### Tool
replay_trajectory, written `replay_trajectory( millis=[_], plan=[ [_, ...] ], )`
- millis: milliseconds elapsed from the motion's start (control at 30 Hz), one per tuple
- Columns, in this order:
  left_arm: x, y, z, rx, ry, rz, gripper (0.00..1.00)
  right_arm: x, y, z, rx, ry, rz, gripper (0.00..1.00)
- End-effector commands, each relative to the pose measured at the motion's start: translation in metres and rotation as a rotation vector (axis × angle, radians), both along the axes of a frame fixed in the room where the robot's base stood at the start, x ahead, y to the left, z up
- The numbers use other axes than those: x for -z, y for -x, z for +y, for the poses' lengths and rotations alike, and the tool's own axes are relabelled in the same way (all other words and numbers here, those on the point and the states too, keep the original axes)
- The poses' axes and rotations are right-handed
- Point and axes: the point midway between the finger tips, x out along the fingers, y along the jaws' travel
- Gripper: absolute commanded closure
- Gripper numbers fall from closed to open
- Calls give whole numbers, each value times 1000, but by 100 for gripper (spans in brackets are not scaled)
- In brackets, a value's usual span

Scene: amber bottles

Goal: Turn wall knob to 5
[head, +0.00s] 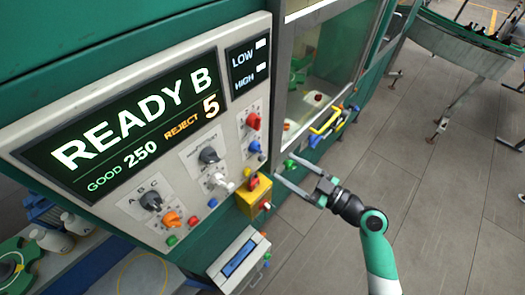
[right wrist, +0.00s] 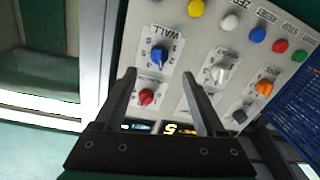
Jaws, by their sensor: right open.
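The wall knob (right wrist: 160,57) is blue and sits under a "WALL" label on a small white plate with a number scale. I cannot read its setting with certainty. In the head view the blue knob (head: 254,147) is low on the right side of the control panel, below a red knob (head: 253,121). My right gripper (head: 284,170) is open and empty, to the right of and apart from the panel. In the right wrist view its fingers (right wrist: 159,75) point toward the panel, with the blue knob seen between and beyond their tips. My left gripper is not in view.
The panel display (head: 130,125) reads READY B, GOOD 250, REJECT 5. Grey (head: 209,156), white (head: 219,182) and orange (head: 172,219) knobs are nearby. A yellow box with a red knob (head: 253,194) juts out below. A glazed machine opening (head: 325,65) stands right of the panel.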

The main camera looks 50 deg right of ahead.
Motion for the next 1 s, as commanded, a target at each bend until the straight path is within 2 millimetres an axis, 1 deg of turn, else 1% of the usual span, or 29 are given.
replay_trajectory(
  millis=[33,200,333,400,500,733,767,800,867,1000],
  plan=[
    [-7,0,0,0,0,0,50,-4,-12,3,-7,-1,0,28],
    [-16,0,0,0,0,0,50,-4,-51,7,-5,0,-1,28],
    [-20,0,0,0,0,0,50,-3,-74,9,-3,1,0,28],
    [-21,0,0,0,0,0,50,-2,-82,10,-3,1,0,28],
    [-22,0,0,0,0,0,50,-1,-88,10,-1,1,-1,28],
    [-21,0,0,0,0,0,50,0,-89,10,-1,1,-1,28],
    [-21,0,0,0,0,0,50,-1,-89,10,-1,1,-1,30],
    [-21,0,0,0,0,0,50,-1,-89,10,-1,1,-1,37],
    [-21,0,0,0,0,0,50,-1,-89,10,-1,1,-1,48],
    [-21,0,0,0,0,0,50,-1,-89,10,-1,1,-1,73]
  ],
)
